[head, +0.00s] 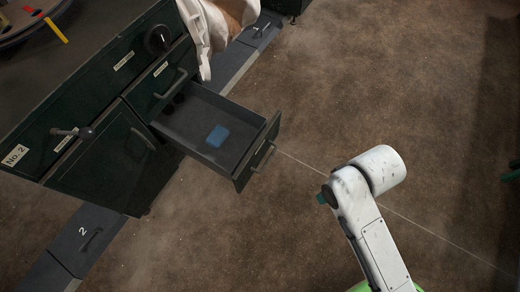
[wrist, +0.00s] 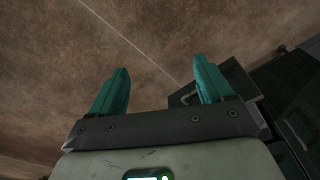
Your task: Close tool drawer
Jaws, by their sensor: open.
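The tool drawer (head: 205,124) is pulled well out of the dark green cabinet in the head view. Its front panel (head: 258,152) has a bar handle (head: 264,157) facing right. A blue block (head: 218,136) lies inside on the drawer floor. My gripper does not show clearly in the head view, where my white arm stands to the right of the drawer, apart from it. In the wrist view my gripper (wrist: 160,88) has its two teal fingers wide apart with nothing between them. The drawer front with its handle (wrist: 190,97) shows beyond the right finger.
The dark green cabinet (head: 95,75) has other closed compartments, a black knob (head: 158,40) and a lever (head: 84,132). A white cloth bag (head: 205,30) hangs beside it at the top. Grey floor boxes (head: 85,238) line its base. The brown floor right of the drawer is open.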

